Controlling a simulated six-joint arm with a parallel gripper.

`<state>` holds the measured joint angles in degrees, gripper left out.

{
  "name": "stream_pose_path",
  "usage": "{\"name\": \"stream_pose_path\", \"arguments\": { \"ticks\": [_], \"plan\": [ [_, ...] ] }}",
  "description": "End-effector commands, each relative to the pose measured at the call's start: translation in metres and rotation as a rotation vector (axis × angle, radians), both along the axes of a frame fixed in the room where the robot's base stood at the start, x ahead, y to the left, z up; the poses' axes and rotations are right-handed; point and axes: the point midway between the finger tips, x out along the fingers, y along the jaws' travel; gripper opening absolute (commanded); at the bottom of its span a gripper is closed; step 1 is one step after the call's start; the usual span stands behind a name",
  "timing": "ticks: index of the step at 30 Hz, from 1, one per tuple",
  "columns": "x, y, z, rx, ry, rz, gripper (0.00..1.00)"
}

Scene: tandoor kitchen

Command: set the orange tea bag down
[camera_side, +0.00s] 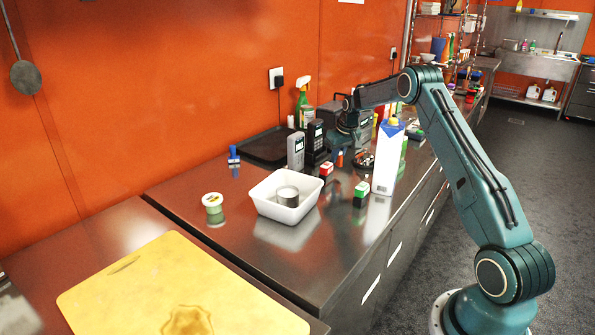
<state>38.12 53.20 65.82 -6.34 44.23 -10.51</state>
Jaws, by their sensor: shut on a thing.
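My gripper (341,148) is above the steel counter, behind the white carton and right of the card terminals. It is shut on a small orange thing (340,159), which looks like the orange tea bag. The thing is tiny here and partly covered by the fingers. I cannot tell whether its lower edge touches the counter.
A white tub (262,203) with a metal tin (288,196) stands in front. Red (326,169) and green (362,190) boxes and a carton (386,158) stand nearby. The front counter has bare room.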

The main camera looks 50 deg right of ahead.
Motion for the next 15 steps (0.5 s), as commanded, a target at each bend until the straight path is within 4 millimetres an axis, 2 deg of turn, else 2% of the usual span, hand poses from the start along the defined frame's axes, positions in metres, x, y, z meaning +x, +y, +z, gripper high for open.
{"name": "stream_pose_path", "arguments": {
  "ticks": [3,7,15],
  "plan": [
    [0.0,0.0,-0.016,0.002,0.003,0.0,0.0],
    [0.0,0.0,-0.028,0.001,0.002,0.001,0.0],
    [0.0,0.0,-0.031,0.0,0.001,0.001,0.0]
  ]
}}
